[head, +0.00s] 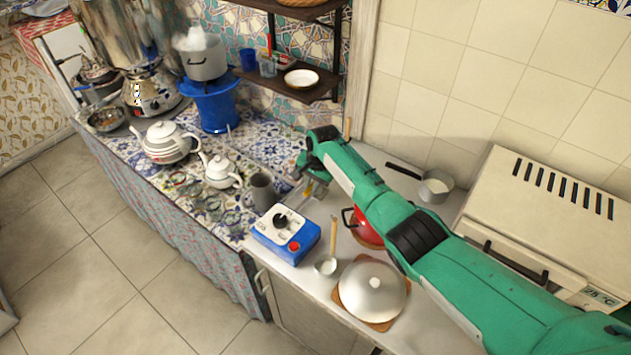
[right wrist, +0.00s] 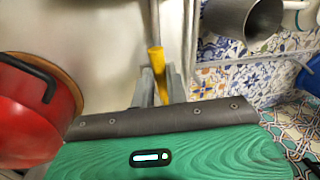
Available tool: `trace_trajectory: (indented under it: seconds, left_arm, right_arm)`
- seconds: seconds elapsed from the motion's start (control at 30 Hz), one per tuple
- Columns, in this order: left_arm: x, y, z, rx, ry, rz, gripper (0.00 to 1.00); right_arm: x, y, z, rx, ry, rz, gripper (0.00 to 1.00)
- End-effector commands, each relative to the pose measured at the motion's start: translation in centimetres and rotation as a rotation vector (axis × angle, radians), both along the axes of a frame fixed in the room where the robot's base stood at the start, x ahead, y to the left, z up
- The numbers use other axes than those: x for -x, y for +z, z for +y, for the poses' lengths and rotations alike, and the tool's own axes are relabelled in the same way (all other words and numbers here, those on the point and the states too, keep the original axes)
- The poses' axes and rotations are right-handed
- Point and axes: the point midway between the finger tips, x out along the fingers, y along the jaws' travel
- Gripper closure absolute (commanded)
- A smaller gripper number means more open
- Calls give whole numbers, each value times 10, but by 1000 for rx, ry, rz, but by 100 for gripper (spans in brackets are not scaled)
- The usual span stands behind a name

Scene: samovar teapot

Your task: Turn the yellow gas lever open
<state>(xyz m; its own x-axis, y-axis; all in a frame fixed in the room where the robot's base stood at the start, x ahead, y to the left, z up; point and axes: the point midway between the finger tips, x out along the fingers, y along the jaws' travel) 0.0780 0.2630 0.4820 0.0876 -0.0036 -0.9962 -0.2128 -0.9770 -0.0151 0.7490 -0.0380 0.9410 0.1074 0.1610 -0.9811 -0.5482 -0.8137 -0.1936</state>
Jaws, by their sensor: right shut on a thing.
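The yellow gas lever (right wrist: 156,58) shows in the right wrist view, between the two grey fingers of my right gripper (right wrist: 158,88). The gripper is shut on it. In the head view a small bit of the yellow lever (head: 309,188) shows beside my right gripper (head: 305,186), at the wall end of the counter. The fingers and my green arm partly hide the lever, so its exact angle is hard to tell. A grey pipe (right wrist: 190,35) runs close beside it. My left gripper is not in view.
A red pot (right wrist: 38,108) is close to the gripper's left in the wrist view. A grey mug (head: 263,190) and a blue box with a dial (head: 286,236) stand nearby. A lidded pan (head: 372,290) and a white appliance (head: 540,220) flank my arm.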

Motion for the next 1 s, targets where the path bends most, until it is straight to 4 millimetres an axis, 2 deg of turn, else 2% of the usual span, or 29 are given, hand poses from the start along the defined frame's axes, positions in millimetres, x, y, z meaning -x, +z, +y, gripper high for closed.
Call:
trace_trajectory:
  seconds: [0.3, 0.83, 0.87, 0.9, 0.93, 1.0]
  left_arm:
    - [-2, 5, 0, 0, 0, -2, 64]
    - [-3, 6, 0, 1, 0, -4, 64]
    - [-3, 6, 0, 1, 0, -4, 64]
    - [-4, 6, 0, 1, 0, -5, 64]
    - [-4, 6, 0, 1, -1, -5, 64]
    - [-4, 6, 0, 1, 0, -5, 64]
  right_arm:
    - [-5, 3, 4, -1, -113, -7, 100]
    - [-5, 3, 5, 0, -133, -8, 100]
    - [-5, 3, 5, 0, -133, -8, 80]
    - [-5, 3, 5, -1, -133, -7, 72]
    - [-5, 3, 5, 0, -133, -7, 66]
    - [-5, 2, 5, -1, -132, -6, 64]
